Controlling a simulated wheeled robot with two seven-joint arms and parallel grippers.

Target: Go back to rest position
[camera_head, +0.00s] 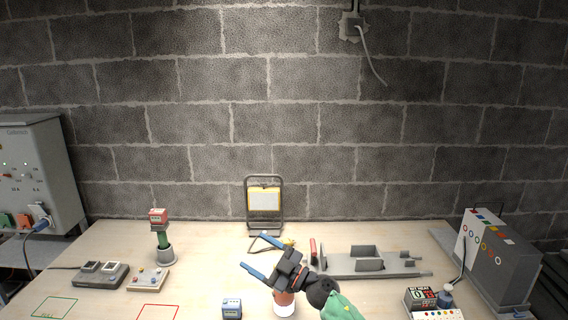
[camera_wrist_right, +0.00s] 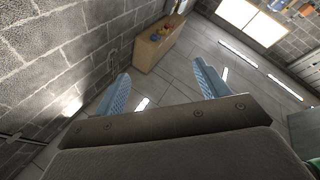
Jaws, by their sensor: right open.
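My right gripper (camera_head: 262,259) is over the middle of the table in the head view, with its two blue fingers spread apart. Nothing shows between them. In the right wrist view the fingers (camera_wrist_right: 163,92) are also apart and empty, with floor, a wooden cabinet and the wall beyond them. A red and white cylindrical thing (camera_head: 284,304) is partly hidden below the gripper's dark body. I cannot tell whether they touch. My left gripper does not show in either view.
A work lamp (camera_head: 264,199) stands at the back. A grey tray (camera_head: 370,263) lies right of my gripper. A grey box (camera_head: 493,255) stands at the right end. A red-topped device (camera_head: 159,218) and control boxes (camera_head: 101,274) sit left. A small blue box (camera_head: 232,308) is in front.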

